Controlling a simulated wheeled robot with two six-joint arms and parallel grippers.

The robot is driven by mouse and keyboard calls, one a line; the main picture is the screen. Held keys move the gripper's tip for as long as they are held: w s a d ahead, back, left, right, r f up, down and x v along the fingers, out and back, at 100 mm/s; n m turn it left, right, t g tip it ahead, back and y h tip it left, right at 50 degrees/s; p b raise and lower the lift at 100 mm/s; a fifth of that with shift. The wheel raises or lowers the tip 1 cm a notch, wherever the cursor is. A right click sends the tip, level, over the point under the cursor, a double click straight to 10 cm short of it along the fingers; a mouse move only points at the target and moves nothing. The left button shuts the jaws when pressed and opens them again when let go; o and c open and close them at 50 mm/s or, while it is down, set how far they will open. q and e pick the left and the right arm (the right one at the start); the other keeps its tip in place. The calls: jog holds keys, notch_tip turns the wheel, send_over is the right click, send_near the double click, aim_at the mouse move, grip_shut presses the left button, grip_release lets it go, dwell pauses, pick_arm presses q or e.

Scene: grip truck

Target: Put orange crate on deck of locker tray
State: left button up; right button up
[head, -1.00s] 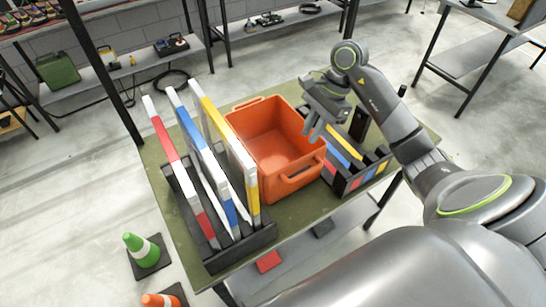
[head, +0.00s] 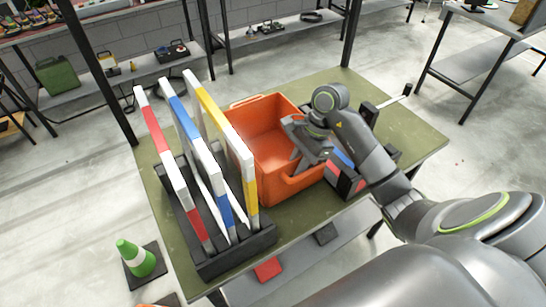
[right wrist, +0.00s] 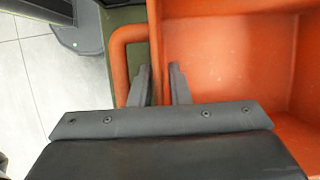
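The orange crate (head: 268,135) stands upright on the green table top (head: 395,95), open and empty inside as far as I see. My right gripper (head: 308,168) is low over its near right part. In the right wrist view the right gripper (right wrist: 160,80) is open, with one finger outside and one inside the crate wall (right wrist: 154,45), beside the looped handle (right wrist: 120,60). A gap shows between wall and inner finger. A black divided tray (head: 345,182) with coloured pieces, perhaps the locker tray, is right of the crate, partly hidden by my arm. My left gripper is not in view.
A black rack (head: 200,262) with tall red, blue and yellow striped frames stands close to the crate's left. A lower shelf (head: 295,265) lies beneath. A green cone (head: 135,258) is on the floor.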

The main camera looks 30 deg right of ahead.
jog(key=shift+f, duration=0.2)
dwell(0.5)
grip_shut()
dwell(1.5)
